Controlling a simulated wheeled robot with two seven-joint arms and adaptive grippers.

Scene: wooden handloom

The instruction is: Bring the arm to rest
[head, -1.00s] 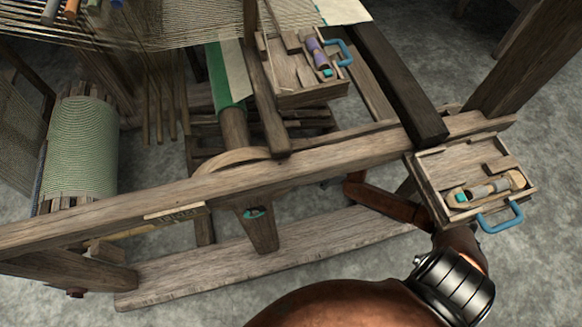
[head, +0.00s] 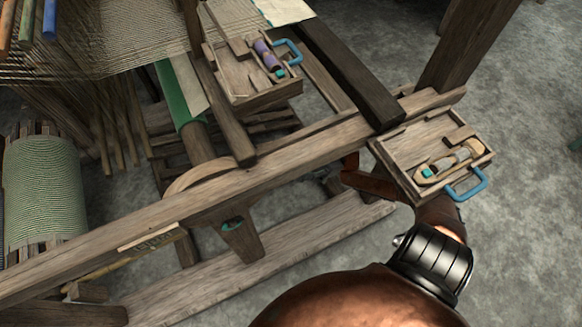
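My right arm (head: 350,302) comes in from the bottom of the head view. Its copper links bend at a black ringed joint (head: 432,262) and pass up behind the right-hand wooden tray (head: 400,137). A further copper link (head: 367,182) shows left of that tray, below the loom's long rail (head: 240,187). The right gripper is hidden, so its opening does not show. My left arm and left gripper are not in view. The right-hand tray holds a wooden boat shuttle (head: 468,151) with a grey bobbin and a teal end, and has a blue handle (head: 468,187).
A second tray (head: 243,97) holds a purple bobbin (head: 266,54) beside a dark beam (head: 345,75). A green-wrapped roller (head: 42,190) stands at left. A lower plank (head: 270,255) runs near the arm. Bare grey floor (head: 525,230) lies to the right.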

